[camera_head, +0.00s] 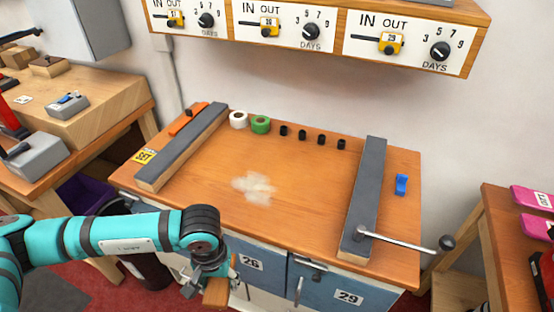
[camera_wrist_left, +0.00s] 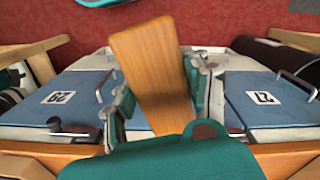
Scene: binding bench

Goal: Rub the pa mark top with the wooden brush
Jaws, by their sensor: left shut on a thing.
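A pale, whitish smudged mark (camera_head: 255,187) lies on the wooden bench top (camera_head: 305,208), left of its middle. My left gripper (camera_head: 212,282) is in front of the bench's front edge, below and left of the mark, apart from it. It is shut on the wooden brush (camera_head: 216,296), whose flat orange-brown wood also shows between the fingers in the left wrist view (camera_wrist_left: 155,75). No bristles can be made out. My right gripper is not in view.
Grey-topped rails stand at the left (camera_head: 185,145) and right (camera_head: 367,190) of the bench top. A white roll (camera_head: 238,119), a green roll (camera_head: 260,124) and several black pegs line the back. A metal lever (camera_head: 400,241) sticks out at the right. The middle is clear.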

